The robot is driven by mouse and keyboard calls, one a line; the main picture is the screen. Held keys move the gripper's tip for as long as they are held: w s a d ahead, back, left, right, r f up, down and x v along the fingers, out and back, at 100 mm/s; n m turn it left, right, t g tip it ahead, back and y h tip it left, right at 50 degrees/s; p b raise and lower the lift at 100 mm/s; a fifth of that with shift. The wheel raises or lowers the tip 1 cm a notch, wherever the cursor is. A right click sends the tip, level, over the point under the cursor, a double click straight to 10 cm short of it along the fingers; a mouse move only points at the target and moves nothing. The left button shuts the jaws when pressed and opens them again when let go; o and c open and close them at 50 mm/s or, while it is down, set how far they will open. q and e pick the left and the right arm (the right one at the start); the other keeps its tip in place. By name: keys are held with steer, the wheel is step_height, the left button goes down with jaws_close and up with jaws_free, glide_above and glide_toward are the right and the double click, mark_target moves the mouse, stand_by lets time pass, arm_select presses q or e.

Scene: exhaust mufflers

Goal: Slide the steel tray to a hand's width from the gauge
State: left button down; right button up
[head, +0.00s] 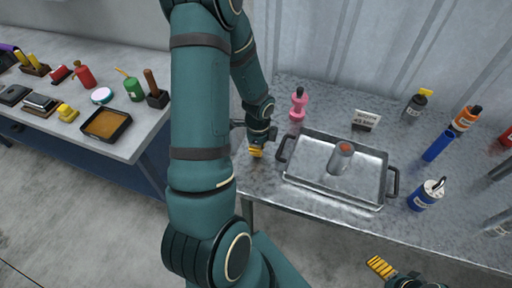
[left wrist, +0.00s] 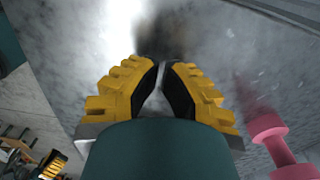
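The steel tray (head: 310,187) is a shallow rectangular pan with a dark handle at each end, on the metal bench. A grey can with a reddish top (head: 341,158) stands in it. A small white upright plate with dark print (head: 366,120) stands behind the tray; it may be the gauge, but its print is unreadable. My left gripper (head: 256,151) is low over the bench, just left of the tray's left handle, apart from it. Its yellow fingers (left wrist: 162,75) look closed together, with nothing between them. My right gripper (head: 380,267) is in front of the bench edge, empty as far as seen.
A pink bottle (head: 298,104) stands behind the tray's left end; it also shows in the left wrist view (left wrist: 272,137). A blue-white can (head: 427,195), a blue cylinder (head: 438,146) and several bottles stand to the right. A second bench (head: 150,118) at left holds small items.

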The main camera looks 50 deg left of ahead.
arm_select(q)
step_height(320, 180, up, 10)
steer(key=p, duration=0.2)
